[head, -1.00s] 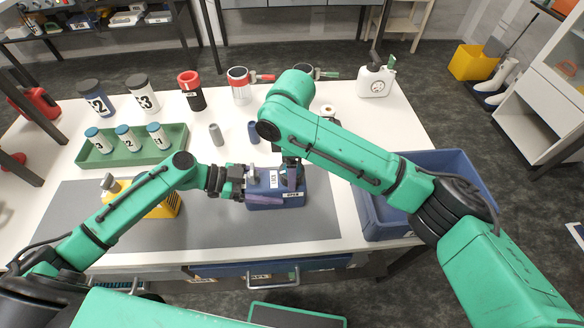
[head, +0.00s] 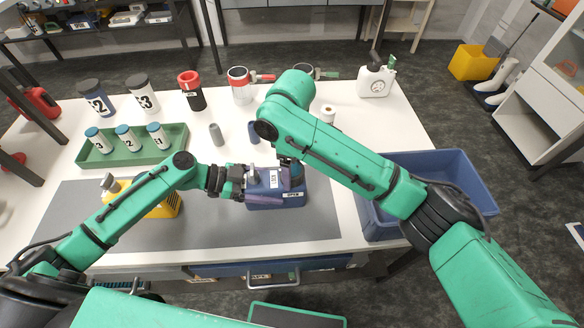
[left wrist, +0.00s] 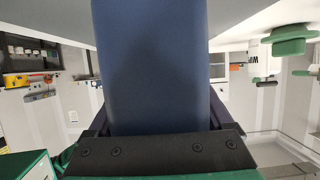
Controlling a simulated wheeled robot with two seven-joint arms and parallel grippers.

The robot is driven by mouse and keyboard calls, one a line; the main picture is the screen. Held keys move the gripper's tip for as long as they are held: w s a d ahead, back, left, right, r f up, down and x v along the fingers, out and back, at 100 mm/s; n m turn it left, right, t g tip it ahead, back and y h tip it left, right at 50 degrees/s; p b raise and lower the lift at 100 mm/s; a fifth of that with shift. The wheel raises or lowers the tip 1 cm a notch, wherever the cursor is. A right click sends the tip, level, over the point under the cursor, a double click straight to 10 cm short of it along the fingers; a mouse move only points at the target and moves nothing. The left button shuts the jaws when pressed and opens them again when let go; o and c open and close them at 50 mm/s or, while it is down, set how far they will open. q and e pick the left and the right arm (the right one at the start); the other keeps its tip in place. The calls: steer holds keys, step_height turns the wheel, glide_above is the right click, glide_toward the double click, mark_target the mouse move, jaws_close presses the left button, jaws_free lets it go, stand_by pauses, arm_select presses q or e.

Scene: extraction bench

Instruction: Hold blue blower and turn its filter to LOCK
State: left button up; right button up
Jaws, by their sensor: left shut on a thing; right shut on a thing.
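The blue blower (head: 265,199) stands on the grey mat, right of its middle, with small white labels on it. One label on its front right seems to read OPEN. My left gripper (head: 243,182) is shut on the blower's left side. In the left wrist view the blue body (left wrist: 153,75) fills the space between the fingers. My right gripper (head: 293,172) is shut at the blower's right end, where the filter sits. My right arm and gripper hide most of the filter, so its mark cannot be read.
A yellow device (head: 165,205) stands left on the grey mat (head: 230,235), behind my left arm. A green tray (head: 175,150) holds several white bottles. Cups and jars line the back. A blue bin (head: 455,170) is at the right. The front right of the mat is clear.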

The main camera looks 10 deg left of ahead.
steer(key=o, duration=1.3)
steer(key=shift+r, duration=0.15)
step_height(320, 180, up, 12)
steer(key=shift+f, duration=0.1)
arm_select(q)
steer(key=o, duration=1.6)
steer(key=shift+c, duration=0.2)
steer(key=shift+a, duration=0.1)
